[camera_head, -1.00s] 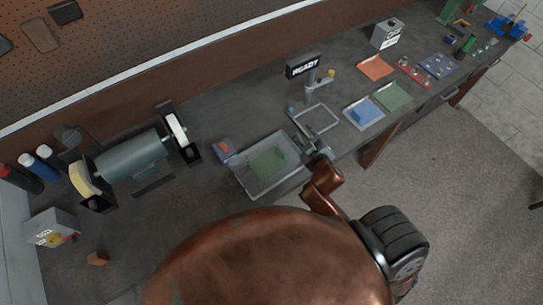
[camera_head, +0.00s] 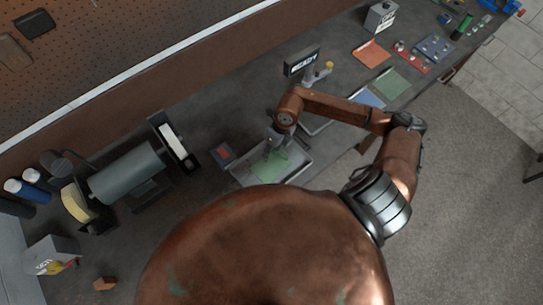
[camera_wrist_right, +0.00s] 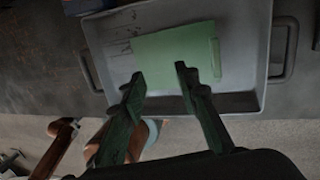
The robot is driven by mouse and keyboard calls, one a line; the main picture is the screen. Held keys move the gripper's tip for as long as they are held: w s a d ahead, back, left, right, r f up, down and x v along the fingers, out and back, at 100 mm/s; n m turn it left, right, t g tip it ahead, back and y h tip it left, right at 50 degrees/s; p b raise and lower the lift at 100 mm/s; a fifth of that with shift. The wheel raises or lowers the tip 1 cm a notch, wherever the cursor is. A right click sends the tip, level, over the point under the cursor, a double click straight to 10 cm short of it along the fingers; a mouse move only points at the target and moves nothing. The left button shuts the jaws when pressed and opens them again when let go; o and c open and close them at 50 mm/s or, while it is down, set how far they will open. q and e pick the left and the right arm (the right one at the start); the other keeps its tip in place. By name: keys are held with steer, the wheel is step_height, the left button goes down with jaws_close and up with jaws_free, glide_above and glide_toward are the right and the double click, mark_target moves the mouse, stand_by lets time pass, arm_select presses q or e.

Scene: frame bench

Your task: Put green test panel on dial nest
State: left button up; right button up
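The green test panel (camera_head: 270,168) lies in a grey tray (camera_head: 299,171) on the bench. In the right wrist view the green panel (camera_wrist_right: 178,50) lies flat on the tray floor (camera_wrist_right: 112,50), near its middle. My right gripper (camera_head: 274,143) is over the tray, and in the wrist view its two dark fingers (camera_wrist_right: 160,82) are apart at the panel's near edge, with nothing held. I cannot tell whether they touch the panel. My left gripper is not in view.
A bench grinder (camera_head: 128,172) stands left of the tray, with a small red-and-blue box (camera_head: 222,154) between. A black sign (camera_head: 302,62) stands behind my right arm. Orange (camera_head: 371,53) and green (camera_head: 390,84) mats lie farther right.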

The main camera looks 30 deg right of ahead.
mark_target(284, 152)
steer(key=d+h, duration=0.1)
steer(key=d, duration=0.3)
steer(key=d+f+h, duration=0.1)
steer(key=d, duration=0.2)
steer(key=shift+w+h, duration=0.2)
steer(key=shift+h, duration=0.1)
step_height(284, 152, down, 6)
steer(key=p, duration=0.3)
steer(key=shift+s+a, duration=0.1)
steer(key=shift+s, duration=0.05)
steer(key=shift+f, duration=0.55)
steer(key=shift+c, duration=0.6)
jaws_close()
